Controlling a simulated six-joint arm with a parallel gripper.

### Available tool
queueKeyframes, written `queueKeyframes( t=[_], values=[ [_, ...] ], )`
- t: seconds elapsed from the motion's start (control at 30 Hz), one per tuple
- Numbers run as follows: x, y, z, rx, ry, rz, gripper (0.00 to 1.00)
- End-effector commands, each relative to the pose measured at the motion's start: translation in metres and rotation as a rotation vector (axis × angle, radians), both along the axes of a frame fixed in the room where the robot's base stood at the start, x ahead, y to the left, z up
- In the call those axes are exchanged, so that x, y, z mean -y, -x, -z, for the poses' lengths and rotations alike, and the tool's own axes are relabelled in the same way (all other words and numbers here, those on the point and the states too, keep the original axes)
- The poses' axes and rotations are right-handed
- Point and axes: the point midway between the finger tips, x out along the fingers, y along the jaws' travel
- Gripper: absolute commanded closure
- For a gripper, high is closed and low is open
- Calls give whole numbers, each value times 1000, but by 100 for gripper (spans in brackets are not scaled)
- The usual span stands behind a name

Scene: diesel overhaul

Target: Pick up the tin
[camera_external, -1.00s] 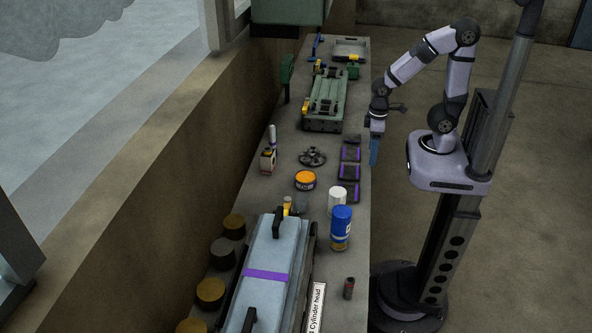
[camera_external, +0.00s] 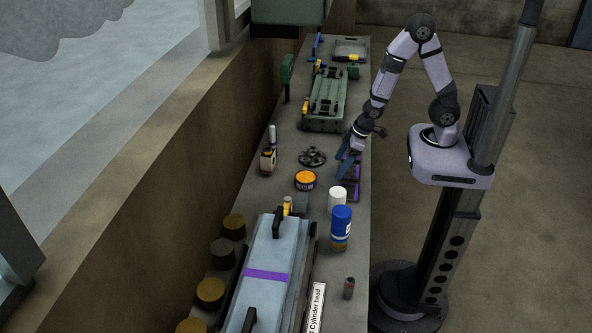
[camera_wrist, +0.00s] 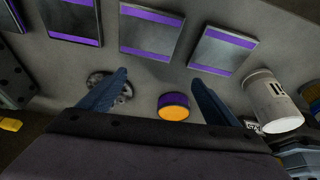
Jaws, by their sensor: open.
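The tin (camera_external: 305,180) is short and round with an orange lid, and stands upright on the bench. In the wrist view the tin (camera_wrist: 174,107) shows its orange top and a purplish side, and appears between my two blue fingers, nearer the right one. My gripper (camera_external: 346,166) is open and empty. In the external view it is over the right side of the bench, to the right of the tin and apart from it. The wrist view also shows my gripper (camera_wrist: 158,77) with its fingers spread wide.
A dark flanged wheel (camera_external: 312,157) lies just behind the tin. A white can (camera_external: 337,199) and a blue spray can (camera_external: 341,228) stand in front to the right. Dark purple-striped pads (camera_wrist: 150,33) lie along the bench edge. A small bottle (camera_external: 268,160) stands left.

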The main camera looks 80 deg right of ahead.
Motion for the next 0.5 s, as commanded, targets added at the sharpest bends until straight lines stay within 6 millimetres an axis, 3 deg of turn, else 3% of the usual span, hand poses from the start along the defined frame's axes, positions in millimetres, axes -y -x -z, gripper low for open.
queueKeyframes(
  t=[0.2,0.5],
  values=[
    [-14,-31,19,189,-20,-48,16],
    [-33,-46,24,450,-65,-94,16]
  ],
)
